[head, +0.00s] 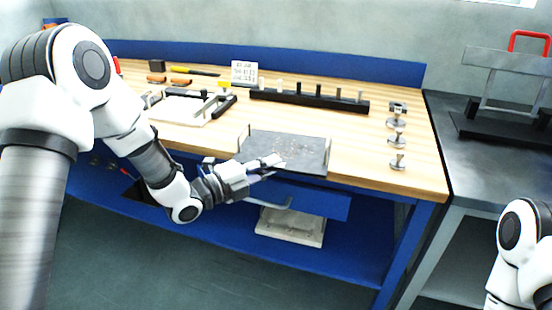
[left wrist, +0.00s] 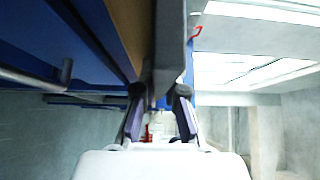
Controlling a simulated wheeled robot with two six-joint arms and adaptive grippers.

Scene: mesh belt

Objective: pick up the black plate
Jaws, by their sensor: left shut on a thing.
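The black plate (head: 300,147) is a flat, dark rectangular slab with light specks, lying at the front edge of the wooden bench top. Its two short sides have light raised edges. My left gripper (head: 264,168) is at the plate's near left edge and is shut on it. In the left wrist view the plate (left wrist: 171,45) shows edge-on as a dark grey strip running in between the fingers of my left gripper (left wrist: 160,103). Part of my right arm shows at the lower right, but its gripper is out of view.
The wooden bench (head: 367,155) has a blue frame and a lower shelf with a pale block (head: 290,228). A black rack (head: 310,101) stands behind the plate, and several metal pieces (head: 396,138) stand to its right. A light frame (head: 185,108) lies to its left.

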